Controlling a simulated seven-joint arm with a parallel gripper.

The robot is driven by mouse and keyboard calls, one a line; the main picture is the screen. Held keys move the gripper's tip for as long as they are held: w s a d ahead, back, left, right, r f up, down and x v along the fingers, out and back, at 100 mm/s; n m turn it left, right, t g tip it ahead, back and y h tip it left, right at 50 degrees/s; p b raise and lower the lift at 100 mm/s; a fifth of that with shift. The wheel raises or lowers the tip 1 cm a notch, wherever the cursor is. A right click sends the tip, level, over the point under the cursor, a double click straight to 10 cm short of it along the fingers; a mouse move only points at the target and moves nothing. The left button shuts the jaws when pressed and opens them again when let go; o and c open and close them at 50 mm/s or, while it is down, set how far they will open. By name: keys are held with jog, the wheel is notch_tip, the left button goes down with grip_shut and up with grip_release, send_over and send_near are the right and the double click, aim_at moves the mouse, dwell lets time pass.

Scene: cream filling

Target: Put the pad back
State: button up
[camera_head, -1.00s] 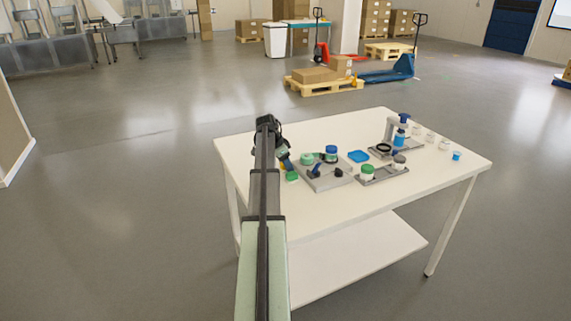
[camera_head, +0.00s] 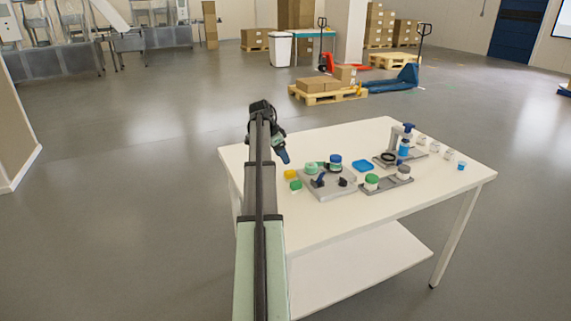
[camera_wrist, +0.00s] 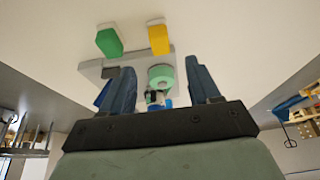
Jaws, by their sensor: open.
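Two small pads lie side by side on the white table, left of the grey tray: a green one (camera_head: 296,186) in front and a yellow one (camera_head: 290,174) behind. In the wrist view the green pad (camera_wrist: 110,42) and the yellow pad (camera_wrist: 159,40) rest apart, beyond my fingertips. My gripper (camera_head: 284,156) is above the table's left part, just behind and above the pads. Its blue fingers (camera_wrist: 160,80) are spread with nothing between them; the green-lidded jar (camera_wrist: 162,76) seen in the gap is farther off.
The grey tray (camera_head: 325,192) holds jars and dark blue and black items. The table's front (camera_head: 335,220) is clear.

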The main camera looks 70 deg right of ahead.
jog(key=shift+v, duration=1.25)
jog(key=shift+w, duration=0.15)
